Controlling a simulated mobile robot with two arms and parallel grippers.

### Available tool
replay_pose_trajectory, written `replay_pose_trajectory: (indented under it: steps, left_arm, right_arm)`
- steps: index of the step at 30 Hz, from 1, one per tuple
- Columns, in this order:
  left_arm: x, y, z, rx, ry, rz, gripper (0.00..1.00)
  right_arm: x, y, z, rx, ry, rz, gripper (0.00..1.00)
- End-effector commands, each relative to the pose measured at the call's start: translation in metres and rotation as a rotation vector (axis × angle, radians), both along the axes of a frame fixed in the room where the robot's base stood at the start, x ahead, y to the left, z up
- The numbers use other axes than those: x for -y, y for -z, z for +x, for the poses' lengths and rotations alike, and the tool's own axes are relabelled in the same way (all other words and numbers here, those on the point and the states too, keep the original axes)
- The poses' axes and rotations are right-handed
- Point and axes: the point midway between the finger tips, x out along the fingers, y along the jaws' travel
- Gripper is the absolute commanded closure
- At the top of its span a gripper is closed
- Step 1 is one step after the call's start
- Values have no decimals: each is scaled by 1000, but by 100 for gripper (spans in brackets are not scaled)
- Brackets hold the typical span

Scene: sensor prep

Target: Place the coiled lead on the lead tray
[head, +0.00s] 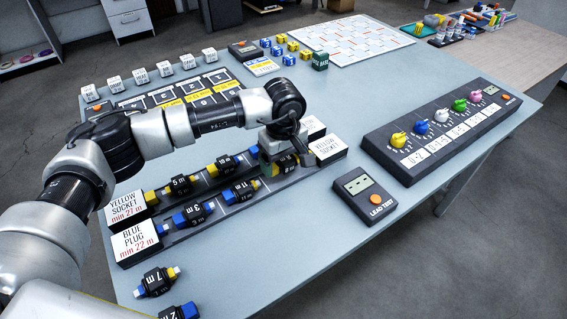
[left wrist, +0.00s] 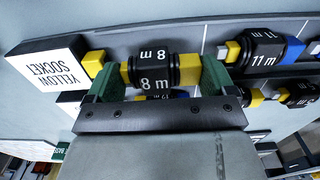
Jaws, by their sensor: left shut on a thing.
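My left gripper (head: 284,158) is at the far right end of the dark lead tray (head: 232,213) in the head view. It is shut on a black coiled lead marked 8 m (left wrist: 153,72) with yellow ends, held between green fingers in the left wrist view. The head view shows this lead only partly, under the wrist. I cannot tell whether it touches the tray. Other coiled leads lie in the tray's two rows, such as the 3 m lead (head: 193,212) and the 5 m lead (head: 181,184). My right gripper is not in view.
End blocks carry labels, including YELLOW SOCKET (head: 327,151) and BLUE PLUG (head: 134,243). A 7 m lead (head: 156,281) lies loose at the front. A lead tester (head: 365,196) and a knob panel (head: 441,130) stand to the right. Free table lies in front of the tray.

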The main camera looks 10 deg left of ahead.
Motion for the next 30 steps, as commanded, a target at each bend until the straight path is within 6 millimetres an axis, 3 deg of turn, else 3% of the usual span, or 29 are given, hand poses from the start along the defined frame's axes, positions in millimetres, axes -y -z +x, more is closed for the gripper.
replay_pose_trajectory:
  steps: [4,15,16,18,25,30]
  left_arm:
    - [0,19,0,-1,0,0,40]
    - [0,25,0,0,0,0,40]
    - [0,23,0,0,0,0,11]
    - [0,23,0,-1,0,1,0]
    - [0,22,0,-1,-1,1,0]
    - [0,8,1,3,-1,0,0]
  right_arm:
    - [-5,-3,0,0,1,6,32]
    - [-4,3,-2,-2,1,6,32]
    - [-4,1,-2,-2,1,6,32]
    - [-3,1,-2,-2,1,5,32]
    - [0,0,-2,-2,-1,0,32]
    - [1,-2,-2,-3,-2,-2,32]
